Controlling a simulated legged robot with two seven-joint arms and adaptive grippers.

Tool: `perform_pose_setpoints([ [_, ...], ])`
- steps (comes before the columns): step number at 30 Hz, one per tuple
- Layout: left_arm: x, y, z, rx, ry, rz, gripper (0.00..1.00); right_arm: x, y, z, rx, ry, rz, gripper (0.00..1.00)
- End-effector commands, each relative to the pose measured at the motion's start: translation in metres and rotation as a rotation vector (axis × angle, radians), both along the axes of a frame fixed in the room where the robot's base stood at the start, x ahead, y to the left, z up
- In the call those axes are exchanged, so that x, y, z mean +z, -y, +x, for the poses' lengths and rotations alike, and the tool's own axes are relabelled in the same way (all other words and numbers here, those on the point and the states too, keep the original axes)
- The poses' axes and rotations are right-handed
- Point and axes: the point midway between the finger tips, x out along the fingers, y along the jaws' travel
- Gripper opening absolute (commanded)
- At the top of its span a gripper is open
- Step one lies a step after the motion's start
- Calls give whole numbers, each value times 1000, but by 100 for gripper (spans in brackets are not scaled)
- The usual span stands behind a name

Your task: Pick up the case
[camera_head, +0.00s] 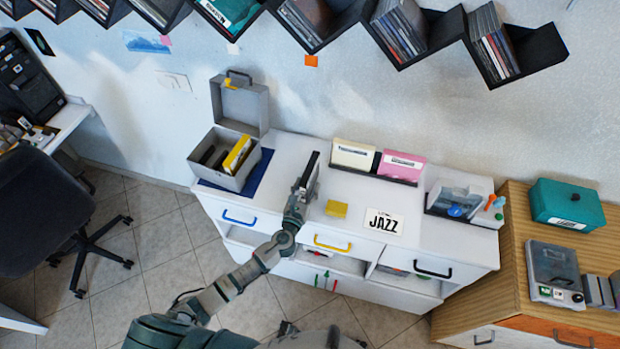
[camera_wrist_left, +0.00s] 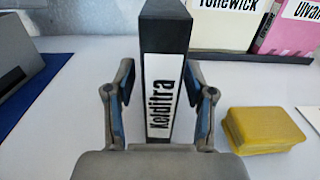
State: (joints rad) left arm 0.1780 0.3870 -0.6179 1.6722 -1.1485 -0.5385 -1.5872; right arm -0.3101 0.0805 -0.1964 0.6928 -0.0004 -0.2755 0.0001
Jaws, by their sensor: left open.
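A black case with a white label reading "Xelditra" (camera_wrist_left: 166,70) stands upright on the white cabinet top. It also shows as a thin dark slab in the head view (camera_head: 312,166). My left gripper (camera_head: 303,188) is at the near side of the case. In the left wrist view, its two blue-padded fingers (camera_wrist_left: 163,88) stand apart, one on each side of the case, with a visible gap to it on both sides. The bottom of the case is partly hidden by the gripper body. My right gripper is not in view.
A yellow block (camera_head: 336,208) lies close to the right of the gripper. Cream (camera_head: 353,154) and pink (camera_head: 402,165) cases stand in a black holder behind it. An open grey box (camera_head: 222,178) on a blue mat is to the left. A JAZZ card (camera_head: 384,222) lies right.

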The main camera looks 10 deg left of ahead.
Motion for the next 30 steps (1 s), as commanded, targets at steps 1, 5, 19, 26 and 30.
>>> perform_pose_setpoints([
  [1, 0, 0, 3, 0, -1, 0, 54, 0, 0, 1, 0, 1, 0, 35],
  [5, 0, 0, 3, -1, 0, 0, 54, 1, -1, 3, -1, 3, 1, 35],
  [19, 0, 0, 3, 0, 0, 0, 0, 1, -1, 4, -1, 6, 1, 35],
  [26, 3, 0, 3, 0, 0, 0, 0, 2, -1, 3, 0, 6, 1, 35],
  [30, 13, 0, 4, -1, 2, 1, 0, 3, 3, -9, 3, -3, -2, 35],
])
